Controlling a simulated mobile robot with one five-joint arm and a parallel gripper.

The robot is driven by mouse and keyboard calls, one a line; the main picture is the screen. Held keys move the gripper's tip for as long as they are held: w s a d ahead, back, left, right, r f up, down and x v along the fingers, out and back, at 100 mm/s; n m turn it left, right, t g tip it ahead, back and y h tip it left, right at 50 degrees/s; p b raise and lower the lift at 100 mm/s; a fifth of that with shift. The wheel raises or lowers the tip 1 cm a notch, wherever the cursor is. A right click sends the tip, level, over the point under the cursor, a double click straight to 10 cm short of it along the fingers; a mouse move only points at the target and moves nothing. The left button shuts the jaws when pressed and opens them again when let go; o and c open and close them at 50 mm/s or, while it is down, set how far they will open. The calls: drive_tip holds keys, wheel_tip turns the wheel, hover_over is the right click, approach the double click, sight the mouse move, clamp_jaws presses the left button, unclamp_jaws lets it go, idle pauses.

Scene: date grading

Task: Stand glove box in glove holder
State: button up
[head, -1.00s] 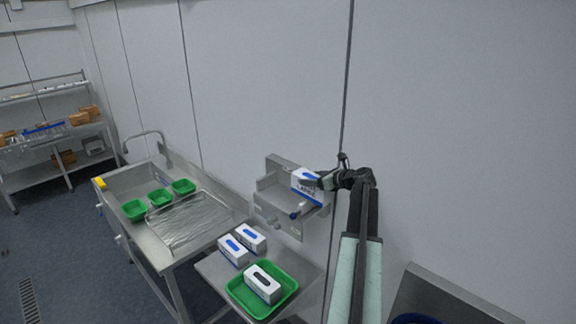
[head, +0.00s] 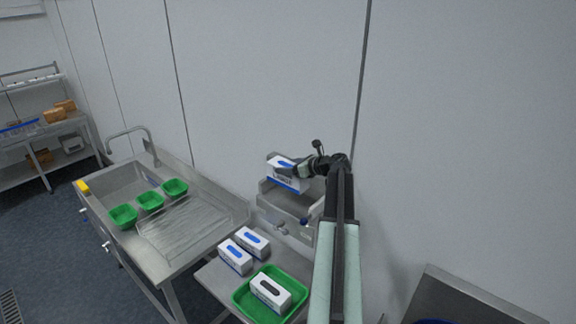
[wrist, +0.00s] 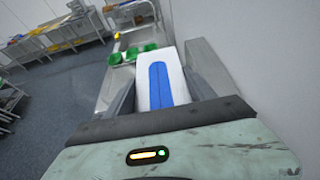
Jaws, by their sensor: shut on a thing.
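A white glove box with a blue top strip (head: 287,174) is held in my gripper (head: 297,170) at the wall. In the wrist view the box (wrist: 164,80) sits between the two fingers, its blue strip facing the camera. The grey metal glove holder (head: 276,206) is fixed on the wall. The held box overlaps the upper part of the holder in the head view. I cannot tell whether the box touches the holder. The box's lower end is partly hidden behind the holder's front.
Two blue-marked boxes (head: 244,249) stand on the low steel table below the holder. A green tray (head: 243,303) there holds another white box (head: 271,291). A sink bench (head: 180,262) with several small green trays (head: 150,201) stands left. Blank wall lies right.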

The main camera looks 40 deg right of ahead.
sight(306, 183)
drive_tip(key=shift+s+d+f+b, duration=0.1)
drive_tip(key=shift+f+b, duration=3.2)
drive_tip(key=shift+f, duration=0.05)
drive_tip(key=shift+f+b, duration=0.6)
drive_tip(key=o, duration=1.8)
drive_tip(key=p+v, duration=0.3)
drive_tip(key=v, duration=0.4)
drive_tip(key=shift+s+r, duration=0.2)
drive_tip(key=shift+r, duration=0.05)
drive_tip(key=shift+s, duration=0.25)
drive_tip(key=shift+f, duration=0.1)
